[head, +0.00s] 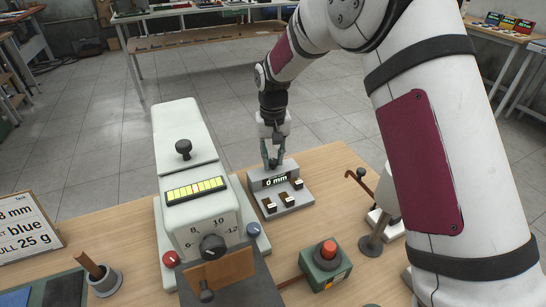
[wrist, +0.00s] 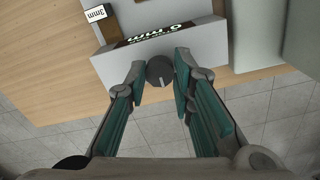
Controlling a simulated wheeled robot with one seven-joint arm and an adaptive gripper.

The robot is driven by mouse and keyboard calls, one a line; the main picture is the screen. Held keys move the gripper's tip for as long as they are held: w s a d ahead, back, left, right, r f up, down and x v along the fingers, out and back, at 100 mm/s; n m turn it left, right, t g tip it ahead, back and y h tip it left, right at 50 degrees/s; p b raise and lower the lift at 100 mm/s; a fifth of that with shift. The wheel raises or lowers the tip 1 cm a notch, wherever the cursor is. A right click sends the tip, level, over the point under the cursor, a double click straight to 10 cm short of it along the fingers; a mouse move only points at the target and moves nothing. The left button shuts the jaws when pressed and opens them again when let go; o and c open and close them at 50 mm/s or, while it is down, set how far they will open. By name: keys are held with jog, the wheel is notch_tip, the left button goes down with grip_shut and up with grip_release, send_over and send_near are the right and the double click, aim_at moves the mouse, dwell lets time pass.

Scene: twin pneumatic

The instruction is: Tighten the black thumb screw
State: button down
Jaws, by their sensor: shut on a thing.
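A pale machine (head: 184,128) with a black top knob (head: 183,148), a yellow-green gauge and a dial (head: 212,247) stands left of the block. A green box with a red button (head: 327,252) and a grey stand (head: 373,243) are in front and to the right. Bare wood (head: 320,215) lies between.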

aim_at(273, 161)
jog(key=c, duration=1.4)
grip_release()
jog(key=shift+r, duration=0.1)
notch_tip(273, 161, up, 12)
